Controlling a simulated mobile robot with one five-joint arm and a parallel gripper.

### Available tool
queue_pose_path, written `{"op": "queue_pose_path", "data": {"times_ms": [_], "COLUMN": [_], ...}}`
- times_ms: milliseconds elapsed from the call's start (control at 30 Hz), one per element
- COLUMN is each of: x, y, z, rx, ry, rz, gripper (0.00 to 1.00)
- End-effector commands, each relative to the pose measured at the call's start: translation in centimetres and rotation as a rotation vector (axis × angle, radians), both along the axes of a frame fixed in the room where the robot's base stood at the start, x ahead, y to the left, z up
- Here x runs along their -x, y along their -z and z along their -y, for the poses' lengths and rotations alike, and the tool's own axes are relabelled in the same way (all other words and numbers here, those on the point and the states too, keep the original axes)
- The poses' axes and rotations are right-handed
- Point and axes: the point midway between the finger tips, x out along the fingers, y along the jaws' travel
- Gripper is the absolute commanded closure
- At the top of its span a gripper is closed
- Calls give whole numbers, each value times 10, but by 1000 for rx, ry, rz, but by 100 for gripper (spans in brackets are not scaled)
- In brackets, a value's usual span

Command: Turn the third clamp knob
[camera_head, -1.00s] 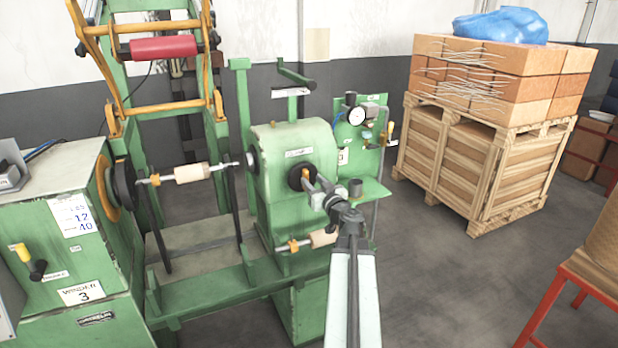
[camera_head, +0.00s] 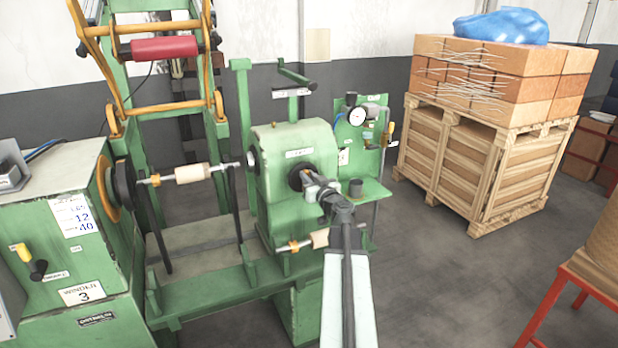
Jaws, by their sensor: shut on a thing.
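A green winder tailstock (camera_head: 290,148) stands in the middle of the view. A round black knob (camera_head: 295,178) sits on its front face, below a small white label. My gripper (camera_head: 309,184) is at this knob, shut on it. The fingers and wrist cover the knob's right side, so its full shape and angle are hidden. I cannot read a number that marks it as the third clamp knob.
A wooden roller on a shaft (camera_head: 192,173) spans to the left, and another roller (camera_head: 319,238) sits below my wrist. A gauge panel (camera_head: 360,135) with a shelf stands close on the right. A loaded wooden crate (camera_head: 470,170) is farther right, with open floor before it.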

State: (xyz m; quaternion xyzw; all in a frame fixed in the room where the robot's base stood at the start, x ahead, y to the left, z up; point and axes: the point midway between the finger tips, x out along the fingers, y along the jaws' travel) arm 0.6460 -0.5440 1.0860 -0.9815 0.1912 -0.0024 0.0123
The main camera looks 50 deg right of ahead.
Motion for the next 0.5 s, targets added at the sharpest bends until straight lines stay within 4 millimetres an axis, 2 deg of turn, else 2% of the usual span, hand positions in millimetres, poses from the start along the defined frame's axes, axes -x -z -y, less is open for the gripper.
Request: {"op": "queue_pose_path", "data": {"times_ms": [267,500], "x": [2,4], "y": [1,3], "z": [4,9], "rx": [-139,-341], "ry": [0,0], "rz": [57,139], "gripper": [100,100]}}
